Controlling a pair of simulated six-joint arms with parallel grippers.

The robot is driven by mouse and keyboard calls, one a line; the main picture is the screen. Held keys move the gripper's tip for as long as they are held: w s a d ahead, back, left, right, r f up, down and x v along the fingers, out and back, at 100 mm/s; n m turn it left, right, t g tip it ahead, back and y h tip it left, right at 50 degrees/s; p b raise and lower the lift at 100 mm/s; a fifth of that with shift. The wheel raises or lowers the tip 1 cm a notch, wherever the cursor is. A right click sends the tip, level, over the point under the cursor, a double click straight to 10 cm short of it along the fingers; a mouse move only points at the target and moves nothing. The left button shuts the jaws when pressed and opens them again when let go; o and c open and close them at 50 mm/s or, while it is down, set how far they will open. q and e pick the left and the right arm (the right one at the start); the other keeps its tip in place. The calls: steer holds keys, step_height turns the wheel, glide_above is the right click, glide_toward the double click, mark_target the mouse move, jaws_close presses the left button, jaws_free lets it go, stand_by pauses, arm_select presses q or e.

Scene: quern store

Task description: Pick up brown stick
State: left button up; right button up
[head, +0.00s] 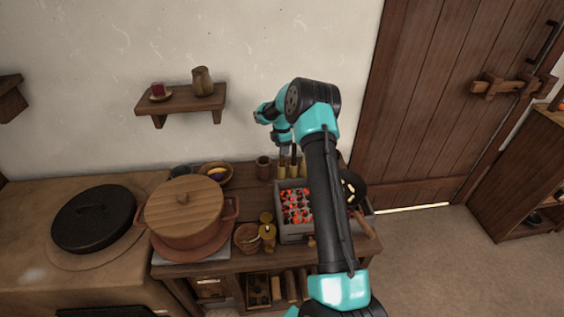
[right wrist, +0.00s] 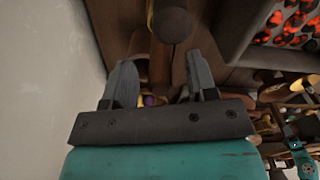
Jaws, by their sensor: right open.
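My right gripper (head: 288,150) points down over the back of the wooden table, close to several upright tools with pale yellow handles (head: 281,169). In the right wrist view my right gripper (right wrist: 161,82) is open, its two grey fingers apart. A dark brown stick-like piece with a round end (right wrist: 173,26) shows just beyond the fingertips, roughly in line with the gap. I cannot tell for sure that it is the brown stick. No contact with the fingers is visible. In the head view my right arm hides part of the table. My left gripper is not in view.
A grey tray of glowing coals (head: 293,237) stands on the table near the gripper. A lidded pot (head: 185,210), a bowl (head: 228,181) and a brown cup (head: 263,167) stand to the left. The wall (head: 300,40) is close behind. A shelf (head: 185,103) hangs on it.

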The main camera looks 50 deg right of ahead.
mark_target(282, 161)
step_height(282, 161, down, 2)
steer(key=shift+f, duration=0.1)
stand_by(0.4)
jaws_close()
stand_by(0.4)
